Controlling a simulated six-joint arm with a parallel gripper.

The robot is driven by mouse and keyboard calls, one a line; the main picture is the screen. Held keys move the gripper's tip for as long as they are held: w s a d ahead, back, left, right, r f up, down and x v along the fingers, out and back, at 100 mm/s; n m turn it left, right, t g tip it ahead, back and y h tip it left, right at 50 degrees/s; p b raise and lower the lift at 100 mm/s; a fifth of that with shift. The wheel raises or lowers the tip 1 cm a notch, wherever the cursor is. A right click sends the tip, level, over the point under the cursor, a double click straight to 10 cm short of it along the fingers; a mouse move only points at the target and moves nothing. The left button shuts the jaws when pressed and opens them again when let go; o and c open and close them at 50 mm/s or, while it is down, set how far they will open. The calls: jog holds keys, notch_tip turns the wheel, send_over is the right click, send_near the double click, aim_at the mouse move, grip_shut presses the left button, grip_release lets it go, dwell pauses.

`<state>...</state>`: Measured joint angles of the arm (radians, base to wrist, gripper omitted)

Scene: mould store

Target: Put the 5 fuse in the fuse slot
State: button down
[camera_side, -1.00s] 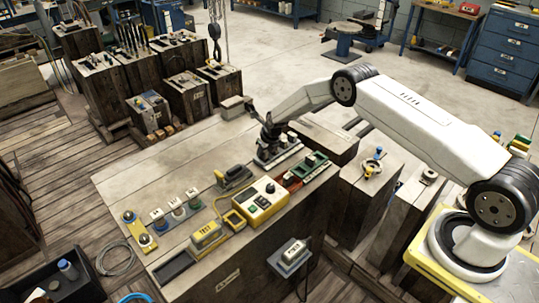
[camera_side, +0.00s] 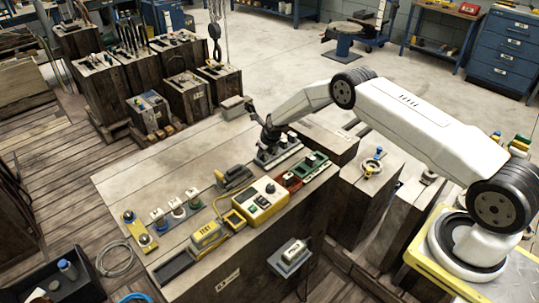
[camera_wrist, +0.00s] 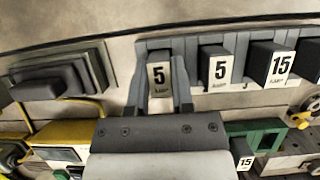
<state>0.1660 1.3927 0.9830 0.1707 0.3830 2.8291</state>
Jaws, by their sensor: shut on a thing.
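A dark fuse with a white "5" label (camera_wrist: 158,76) stands in the grey rack (camera_wrist: 186,104) at its left end. My gripper (camera_wrist: 160,105) has its two fingers on either side of this fuse and is shut on it. In the side view my gripper (camera_side: 268,134) is low over the rack (camera_side: 280,152) at the table's far right. A second "5" fuse (camera_wrist: 217,66) stands to the right in the same rack. A green holder (camera_wrist: 268,128) lies nearer the wrist, with a fuse labelled "15" (camera_wrist: 243,155) at it.
A dark handled block (camera_wrist: 60,80) is to the left. A yellow tester box (camera_side: 258,200) and yellow test block (camera_side: 206,233) are on the near table edge. The table's far left (camera_side: 180,150) is clear.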

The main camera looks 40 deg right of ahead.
jog(key=shift+c, duration=2)
grip_release()
jog(key=shift+r, duration=0.15)
jog(key=shift+r, duration=3.6)
jog(key=shift+r, duration=0.1)
